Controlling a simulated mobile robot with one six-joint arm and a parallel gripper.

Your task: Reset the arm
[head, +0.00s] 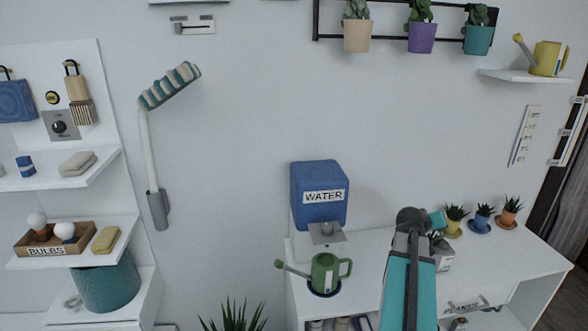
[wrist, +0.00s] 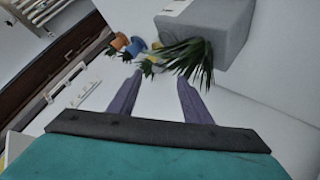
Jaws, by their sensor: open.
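My gripper (wrist: 160,80) shows in the wrist view with its two purple-grey fingers apart and nothing between them. In the head view my teal and dark grey arm rises in front of the white desk (head: 375,275), and the fingers cannot be made out there. The arm's end is just left of three small potted plants: a yellow pot (head: 453,227), a blue pot (head: 482,222) and an orange pot (head: 510,217).
A blue water dispenser (head: 318,190) stands on the desk, with a green watering can (head: 327,273) below its spout. White shelves (head: 75,180) are at left; a yellow watering can (head: 548,59) is at upper right.

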